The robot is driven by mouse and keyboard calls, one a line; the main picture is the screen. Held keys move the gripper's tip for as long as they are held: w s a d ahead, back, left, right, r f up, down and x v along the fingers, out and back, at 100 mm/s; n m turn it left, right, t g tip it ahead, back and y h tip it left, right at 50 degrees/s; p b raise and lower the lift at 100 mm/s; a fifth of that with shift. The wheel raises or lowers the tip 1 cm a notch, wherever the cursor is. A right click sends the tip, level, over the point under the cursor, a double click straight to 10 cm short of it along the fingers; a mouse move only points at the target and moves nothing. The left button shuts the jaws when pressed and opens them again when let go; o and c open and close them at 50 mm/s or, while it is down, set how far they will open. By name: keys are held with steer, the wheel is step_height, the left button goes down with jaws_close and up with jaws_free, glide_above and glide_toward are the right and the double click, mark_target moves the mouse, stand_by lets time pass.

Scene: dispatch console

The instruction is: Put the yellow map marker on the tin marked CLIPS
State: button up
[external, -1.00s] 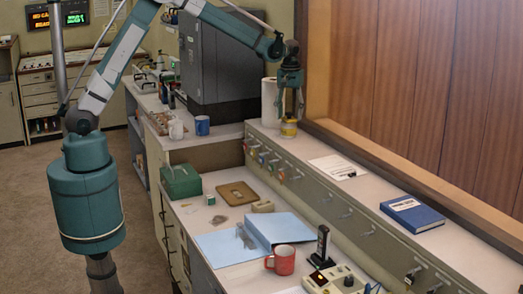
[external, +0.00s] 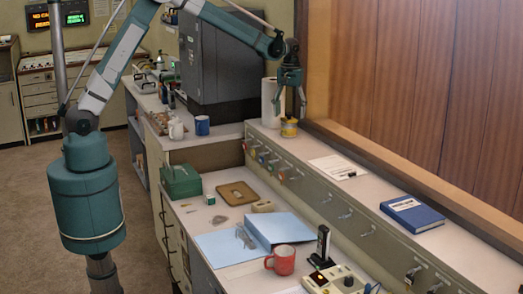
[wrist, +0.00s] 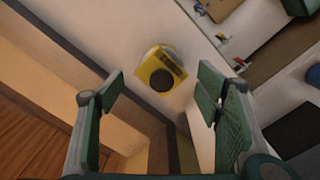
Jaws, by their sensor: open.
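A small yellow item with a dark round patch and a dark strip shows in the wrist view (wrist: 160,72), on the pale ledge. In the external view a yellow tin-like item (external: 289,130) stands at the far end of the raised ledge, below my gripper (external: 290,108). I cannot read a CLIPS label or tell whether marker and tin are both there, one on the other. My gripper is open and empty, its fingers (wrist: 160,110) apart on both sides in the wrist view, above and clear of the yellow item.
A white paper roll (external: 269,102) stands close beside my gripper. The wooden window frame (external: 350,150) runs along the ledge. A paper sheet (external: 335,166) and a blue book (external: 412,213) lie further along. Below are a red mug (external: 283,261) and a blue folder (external: 270,230).

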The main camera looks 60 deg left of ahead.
mark_target(288, 114)
step_height(288, 114, up, 11)
steer(key=shift+r, duration=0.15)
stand_by(0.4)
steer(key=shift+s+r, duration=0.1)
stand_by(0.5)
steer(key=s+r+m+t, duration=0.2)
steer(key=s+r, duration=0.4)
steer(key=s, duration=0.7)
steer(key=s+r+m+t, duration=0.2)
steer(key=s+r, duration=0.3)
steer(key=s, duration=0.9)
steer(key=s+f+m+t, duration=0.1)
steer(key=s+f, duration=0.3)
steer(key=s, duration=0.7)
steer(key=s+f+m+t, duration=0.2)
steer(key=s+f+m, duration=0.1)
steer(key=s, duration=0.9)
steer(key=shift+s+d+f, duration=0.15)
steer(key=shift+d+f, duration=0.1)
steer(key=shift+f, duration=0.2)
